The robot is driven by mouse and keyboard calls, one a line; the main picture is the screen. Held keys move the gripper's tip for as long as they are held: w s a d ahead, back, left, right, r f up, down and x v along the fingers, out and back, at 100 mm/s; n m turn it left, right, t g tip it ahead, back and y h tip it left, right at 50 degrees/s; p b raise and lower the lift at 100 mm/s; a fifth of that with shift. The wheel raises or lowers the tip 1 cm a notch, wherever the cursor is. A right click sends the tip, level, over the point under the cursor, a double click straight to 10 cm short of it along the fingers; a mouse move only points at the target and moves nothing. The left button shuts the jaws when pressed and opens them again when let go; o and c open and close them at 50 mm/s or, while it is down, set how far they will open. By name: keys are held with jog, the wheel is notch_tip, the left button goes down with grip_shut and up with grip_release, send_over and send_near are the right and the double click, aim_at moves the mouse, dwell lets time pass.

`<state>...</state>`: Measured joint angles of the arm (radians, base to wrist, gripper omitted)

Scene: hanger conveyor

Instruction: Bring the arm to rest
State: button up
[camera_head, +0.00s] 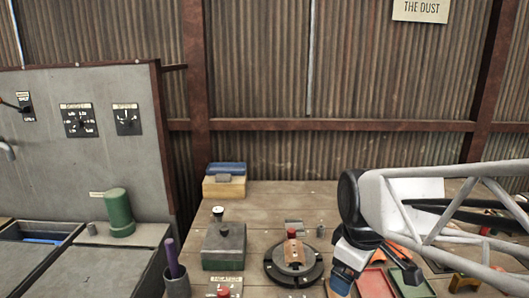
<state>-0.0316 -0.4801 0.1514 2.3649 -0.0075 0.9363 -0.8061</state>
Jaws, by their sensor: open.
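My arm reaches in from the right side of the view as a white lattice link with a black joint. My gripper (350,268) hangs below that joint, over the right part of the wooden bench (265,205). It is open, though its fingertips are hard to make out at this size. I see nothing held in it. To its left, a round black fixture (279,274) carries a reddish-brown block with a red top (292,248). The gripper appears apart from that fixture.
A grey box with a knob (223,246), a red button (223,292) and a cup with a purple rod (177,284) stand left of the fixture. A grey control cabinet (60,165) fills the left. The bench's back middle is clear.

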jog(key=s+d+m, duration=0.1)
jog(key=s+m, duration=0.8)
jog(key=shift+s+d+f+m+t, duration=0.25)
jog(key=shift+f+m+t, duration=0.05)
jog(key=shift+f+m, duration=0.15)
